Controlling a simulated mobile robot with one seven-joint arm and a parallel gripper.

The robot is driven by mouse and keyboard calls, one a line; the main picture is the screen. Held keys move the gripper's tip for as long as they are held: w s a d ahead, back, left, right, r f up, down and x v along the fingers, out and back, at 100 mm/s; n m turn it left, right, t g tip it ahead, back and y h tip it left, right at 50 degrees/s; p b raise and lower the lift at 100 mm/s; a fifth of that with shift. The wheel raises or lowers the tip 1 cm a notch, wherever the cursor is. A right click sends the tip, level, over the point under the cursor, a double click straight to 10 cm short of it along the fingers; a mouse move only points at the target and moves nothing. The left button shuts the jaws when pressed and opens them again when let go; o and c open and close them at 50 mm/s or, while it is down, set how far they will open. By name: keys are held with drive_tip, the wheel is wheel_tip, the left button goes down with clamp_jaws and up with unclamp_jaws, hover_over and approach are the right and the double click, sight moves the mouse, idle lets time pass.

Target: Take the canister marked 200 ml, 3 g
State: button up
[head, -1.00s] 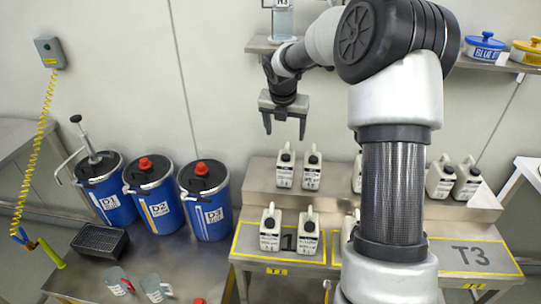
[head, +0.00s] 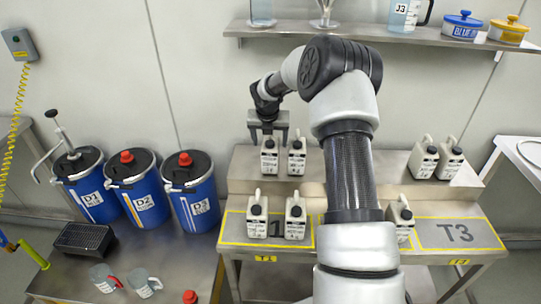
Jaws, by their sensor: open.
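White canisters with black caps and printed labels stand on a two-level steel bench. On the upper step are a left one (head: 269,158), one beside it (head: 297,158), and two at the right (head: 423,160) (head: 450,160). On the lower level are two at the left (head: 257,210) (head: 295,218) and one right of my arm (head: 400,222). The labels are too small to read, so I cannot tell which is 200 ml, 3 g. My gripper (head: 269,139) is open, its fingers either side of the top of the upper left canister; I cannot tell whether they touch it. My arm may hide others.
Blue drums D1 (head: 82,190), D2 (head: 136,190) and D3 (head: 192,193) stand left of the bench (head: 455,233). A wall shelf (head: 350,35) with jugs and pots hangs above. The bench's T3 area looks clear.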

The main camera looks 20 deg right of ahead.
drive_tip(key=x, duration=0.4)
drive_tip(key=shift+f, duration=0.45)
drive_tip(key=shift+d, duration=0.1)
drive_tip(key=shift+r, duration=0.1)
drive_tip(key=c, duration=1.5)
